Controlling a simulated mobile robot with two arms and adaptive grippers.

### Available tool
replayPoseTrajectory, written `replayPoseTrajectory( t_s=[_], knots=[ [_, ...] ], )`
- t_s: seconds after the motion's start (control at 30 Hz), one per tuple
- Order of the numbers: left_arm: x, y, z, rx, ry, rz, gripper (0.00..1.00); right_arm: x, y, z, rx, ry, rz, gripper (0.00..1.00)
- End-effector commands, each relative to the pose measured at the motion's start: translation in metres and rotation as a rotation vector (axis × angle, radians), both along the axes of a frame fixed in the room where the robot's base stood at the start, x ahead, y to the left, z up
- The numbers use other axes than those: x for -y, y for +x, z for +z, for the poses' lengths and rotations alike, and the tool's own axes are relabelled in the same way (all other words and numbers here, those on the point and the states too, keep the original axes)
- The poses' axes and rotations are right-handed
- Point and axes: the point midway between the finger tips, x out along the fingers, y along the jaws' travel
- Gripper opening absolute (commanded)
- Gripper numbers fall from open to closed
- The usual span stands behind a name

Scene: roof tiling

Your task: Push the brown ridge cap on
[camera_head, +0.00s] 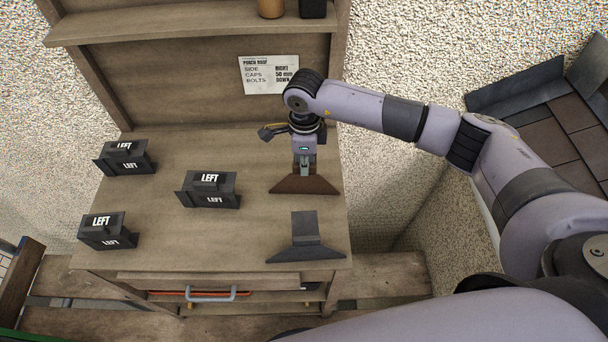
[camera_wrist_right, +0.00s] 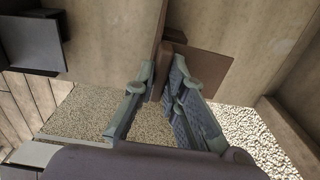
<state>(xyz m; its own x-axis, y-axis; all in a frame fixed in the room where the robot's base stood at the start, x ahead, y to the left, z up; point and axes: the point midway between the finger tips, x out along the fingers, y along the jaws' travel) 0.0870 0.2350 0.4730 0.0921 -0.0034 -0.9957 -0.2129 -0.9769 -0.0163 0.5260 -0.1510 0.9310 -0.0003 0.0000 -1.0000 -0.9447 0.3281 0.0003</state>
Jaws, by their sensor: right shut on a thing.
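The brown ridge cap (camera_head: 304,185) is at the right side of the workbench in the head view, its wide edge toward the front. My right gripper (camera_head: 304,172) is above it, shut on its upright part. In the right wrist view the fingers (camera_wrist_right: 167,95) close on the brown ridge cap (camera_wrist_right: 203,67). I cannot tell whether the cap rests on the bench or is just above it. My left gripper is not in view.
A dark grey cap (camera_head: 305,238) lies in front of the brown one. Several dark boxes marked LEFT, one in the middle (camera_head: 208,190), stand on the workbench (camera_head: 165,225). A paper note (camera_head: 268,75) hangs on the back board. A tiled roof part (camera_head: 560,125) is at the right.

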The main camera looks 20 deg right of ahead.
Motion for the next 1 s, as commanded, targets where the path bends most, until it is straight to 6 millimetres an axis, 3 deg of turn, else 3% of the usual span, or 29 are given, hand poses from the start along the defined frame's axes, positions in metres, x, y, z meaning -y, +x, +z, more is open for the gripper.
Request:
replayPoseTrajectory(
  t_s=[0.27, 1.0],
  knots=[
    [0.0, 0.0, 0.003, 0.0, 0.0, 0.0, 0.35, 0.0, 0.0, 0.005, 0.001, 0.0, 0.0, 0.0],
    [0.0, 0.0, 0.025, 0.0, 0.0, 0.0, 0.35, 0.0, 0.0, 0.049, 0.0, 0.0, 0.0, 0.0]
  ],
)
